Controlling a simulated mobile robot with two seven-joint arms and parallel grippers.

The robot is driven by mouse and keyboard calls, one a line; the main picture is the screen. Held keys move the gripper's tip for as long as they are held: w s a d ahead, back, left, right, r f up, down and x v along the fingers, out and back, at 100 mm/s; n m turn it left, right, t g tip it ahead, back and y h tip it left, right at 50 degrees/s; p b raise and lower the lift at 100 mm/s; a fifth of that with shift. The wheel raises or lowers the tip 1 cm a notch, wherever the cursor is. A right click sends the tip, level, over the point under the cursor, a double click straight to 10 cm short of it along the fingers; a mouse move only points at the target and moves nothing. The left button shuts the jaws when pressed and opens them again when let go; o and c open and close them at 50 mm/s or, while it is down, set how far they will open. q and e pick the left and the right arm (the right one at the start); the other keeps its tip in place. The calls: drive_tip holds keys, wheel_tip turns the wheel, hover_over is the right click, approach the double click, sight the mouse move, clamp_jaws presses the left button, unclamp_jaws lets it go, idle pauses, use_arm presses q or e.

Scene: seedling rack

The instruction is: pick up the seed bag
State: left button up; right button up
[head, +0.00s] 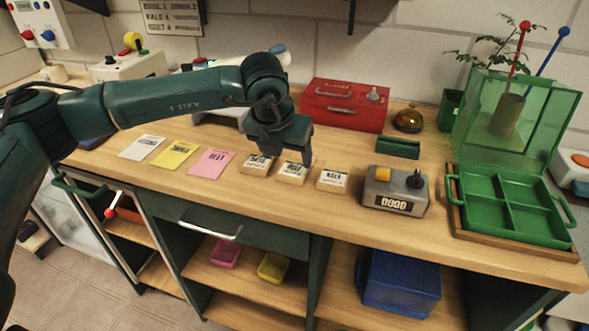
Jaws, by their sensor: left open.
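Three small tan seed bags with white labels lie in a row on the wooden worktop: a left one (255,164), a middle one (291,173) and a right one (332,179). Their small print is hard to read. My left gripper (287,158) points down with its jaws open, over the left and middle bags. One finger covers part of the left bag and the other finger is by the middle bag's upper right corner. I cannot tell whether the fingers touch a bag. My right gripper is out of view.
White, yellow and pink cards (211,163) lie left of the bags. A grey box with a display (396,190) stands to the right, then a green divided tray (511,212). A red toolbox (343,104), brass bell (408,120) and green holder (398,147) stand behind.

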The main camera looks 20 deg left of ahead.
sight(292, 172)
use_arm(q)
drive_tip(key=p+x, duration=0.1)
drive_tip(key=x, duration=0.3)
drive_tip(key=shift+d+f, duration=0.2)
drive_tip(key=shift+f, duration=0.05)
drive_tip(key=shift+w+f, duration=0.1)
drive_tip(key=shift+f, duration=0.15)
drive_tip(key=shift+c, duration=0.4)
drive_tip(key=c, duration=0.7)
